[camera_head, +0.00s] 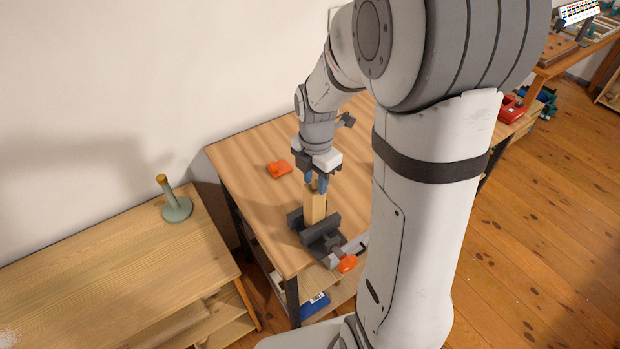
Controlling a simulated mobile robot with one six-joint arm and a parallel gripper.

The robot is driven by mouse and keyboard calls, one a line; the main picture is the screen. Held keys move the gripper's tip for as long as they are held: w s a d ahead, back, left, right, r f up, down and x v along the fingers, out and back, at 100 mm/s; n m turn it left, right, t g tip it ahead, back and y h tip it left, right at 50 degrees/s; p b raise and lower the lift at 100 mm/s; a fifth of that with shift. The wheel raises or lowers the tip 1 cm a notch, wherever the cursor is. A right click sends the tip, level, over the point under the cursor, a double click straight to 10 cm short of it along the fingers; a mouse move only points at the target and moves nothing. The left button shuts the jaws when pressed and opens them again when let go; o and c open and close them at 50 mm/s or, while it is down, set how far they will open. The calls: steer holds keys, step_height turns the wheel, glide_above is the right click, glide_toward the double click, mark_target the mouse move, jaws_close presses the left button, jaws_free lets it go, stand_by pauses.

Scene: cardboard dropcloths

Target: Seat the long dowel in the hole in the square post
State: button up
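The square wooden post (314,208) stands upright in a dark grey vise (322,238) on the table. My gripper (316,183) points down right above the post, with its two blue fingers set apart on either side of the post's top. A small tan piece shows between the fingertips; it may be the dowel, but I cannot tell whether the fingers press on it. The hole in the post is hidden. On the low bench at the left, a grey-green round stand (177,209) has a slanted upright with a tan tip.
An orange block (279,169) lies on the wooden table (245,150) behind and left of the post. The vise's orange handle end (347,263) sticks out at the table's front edge. The low bench (120,265) is otherwise mostly clear.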

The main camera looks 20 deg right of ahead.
mark_target(315, 179)
step_height(315, 179, up, 12)
steer(key=s+a+m+t, duration=0.1)
steer(key=s+m+t, duration=0.2)
steer(key=s+m, duration=1.1)
steer(key=m, duration=0.9)
steer(key=shift+f, duration=0.35)
steer(key=shift+s, duration=0.1)
